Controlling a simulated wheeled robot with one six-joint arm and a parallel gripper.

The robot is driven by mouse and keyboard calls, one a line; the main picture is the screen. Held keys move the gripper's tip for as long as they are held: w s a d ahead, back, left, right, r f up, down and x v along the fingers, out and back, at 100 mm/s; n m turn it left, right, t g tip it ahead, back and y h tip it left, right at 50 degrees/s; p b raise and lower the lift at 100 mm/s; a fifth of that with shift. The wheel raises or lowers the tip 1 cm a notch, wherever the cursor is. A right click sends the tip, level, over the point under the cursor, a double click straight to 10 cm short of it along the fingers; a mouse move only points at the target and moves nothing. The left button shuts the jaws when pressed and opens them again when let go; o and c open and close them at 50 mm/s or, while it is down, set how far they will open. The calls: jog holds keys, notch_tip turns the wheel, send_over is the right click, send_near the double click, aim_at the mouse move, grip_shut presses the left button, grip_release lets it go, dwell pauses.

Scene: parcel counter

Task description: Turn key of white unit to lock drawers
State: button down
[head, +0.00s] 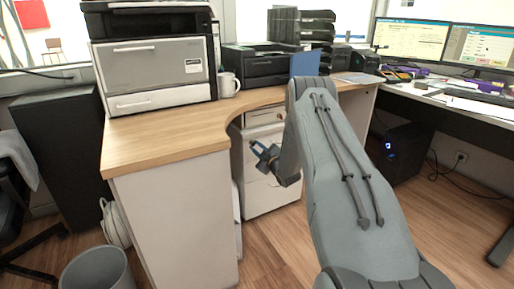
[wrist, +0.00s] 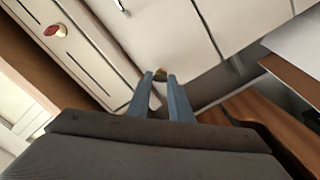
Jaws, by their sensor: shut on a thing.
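The white drawer unit (head: 272,196) stands on the floor under the wooden counter, partly hidden by my arm. In the wrist view its pale front (wrist: 170,38) is tilted, with dark seams between panels. My gripper (head: 262,153) is right in front of the unit's face.
The wooden counter (head: 175,132) with its white side panel is left of and above the unit. A printer (head: 155,75), a mug (head: 228,85) and black trays stand on it. A grey bin (head: 98,270) is at the lower left. Wooden floor is open in front of the unit.

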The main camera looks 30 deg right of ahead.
jog(key=shift+n+p, duration=0.4)
jog(key=shift+n, duration=3.9)
jog(key=c, duration=1.6)
grip_release()
jog(key=shift+s, duration=0.15)
jog(key=s+p, duration=0.1)
jog(key=s, duration=0.6)
jog(key=shift+s+d+p, duration=0.1)
jog(key=shift+s+p, duration=0.15)
jog(key=shift+p, duration=0.1)
